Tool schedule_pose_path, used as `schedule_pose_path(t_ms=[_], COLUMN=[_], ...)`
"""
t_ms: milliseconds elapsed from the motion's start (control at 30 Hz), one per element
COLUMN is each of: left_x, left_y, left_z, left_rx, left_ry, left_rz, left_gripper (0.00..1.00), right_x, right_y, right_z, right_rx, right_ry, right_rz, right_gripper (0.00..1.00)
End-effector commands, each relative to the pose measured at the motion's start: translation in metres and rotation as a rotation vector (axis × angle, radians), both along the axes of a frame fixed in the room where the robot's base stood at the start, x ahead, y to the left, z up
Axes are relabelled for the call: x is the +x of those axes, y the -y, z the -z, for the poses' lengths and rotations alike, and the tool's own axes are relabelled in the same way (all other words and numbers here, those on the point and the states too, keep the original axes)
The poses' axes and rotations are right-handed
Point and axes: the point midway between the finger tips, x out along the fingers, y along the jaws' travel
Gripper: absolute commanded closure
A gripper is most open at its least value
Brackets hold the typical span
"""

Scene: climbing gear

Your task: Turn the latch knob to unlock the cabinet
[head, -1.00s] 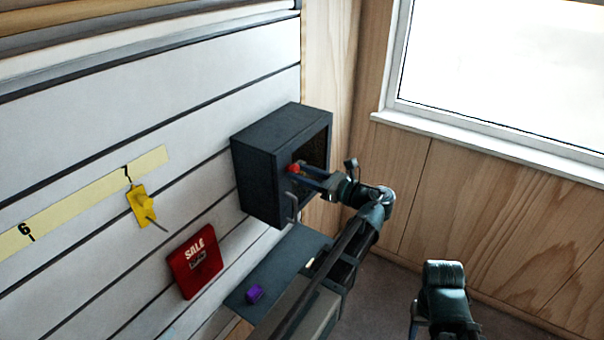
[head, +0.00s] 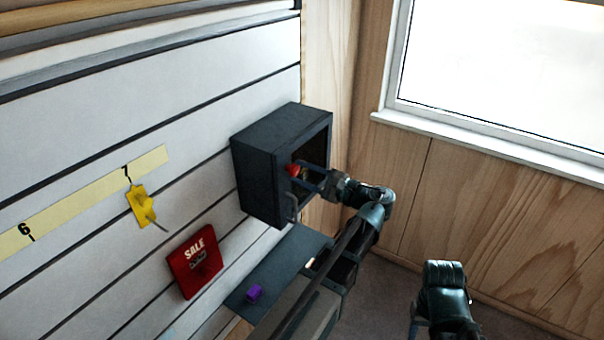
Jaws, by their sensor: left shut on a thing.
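The dark grey cabinet (head: 258,170) hangs on the white slatted wall in the middle of the head view. A red latch knob (head: 293,170) sits on its front face, near the upper part. A grey bar handle (head: 291,208) is below the knob. My left gripper (head: 302,173) is at the knob, its fingers shut on it and hiding part of it. The left arm reaches in from the lower middle and bends at the right of the cabinet. My right arm shows at the lower right; only a bit of its gripper (head: 414,328) shows, at the bottom edge.
A dark shelf top (head: 290,258) with a purple block (head: 254,293) lies below the cabinet. A red SALE sign (head: 190,265) and a yellow piece with a peg (head: 141,205) are on the wall to the left. A window (head: 500,75) is at the right.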

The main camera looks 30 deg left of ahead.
Motion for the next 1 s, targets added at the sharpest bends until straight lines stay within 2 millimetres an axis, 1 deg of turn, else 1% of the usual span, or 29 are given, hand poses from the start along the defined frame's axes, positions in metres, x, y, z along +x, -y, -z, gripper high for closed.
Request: schedule_pose_path(t_ms=[300,600,800,1000], left_x=[-0.0002,-0.0003,-0.0003,-0.0004], left_y=[0.0,0.0001,0.0,0.0], left_z=[0.0002,0.0004,0.0005,0.0006], left_rx=[-0.024,-0.043,-0.053,-0.058], left_ry=[0.298,0.54,0.653,0.721], left_rz=[-0.001,-0.001,-0.001,-0.001], left_gripper=[1.0,1.0,1.0,1.0], right_x=[0.0,0.0,0.0,0.0], right_y=[0.0,0.0,0.0,0.0], right_z=[0.0001,0.0001,0.0001,0.0001], right_rx=[0.0,0.0,0.0,0.0], right_ry=[0.0,0.0,0.0,0.0], right_rz=[0.0,0.0,0.0,0.0], right_gripper=[0.5,0.5,0.5,0.5])
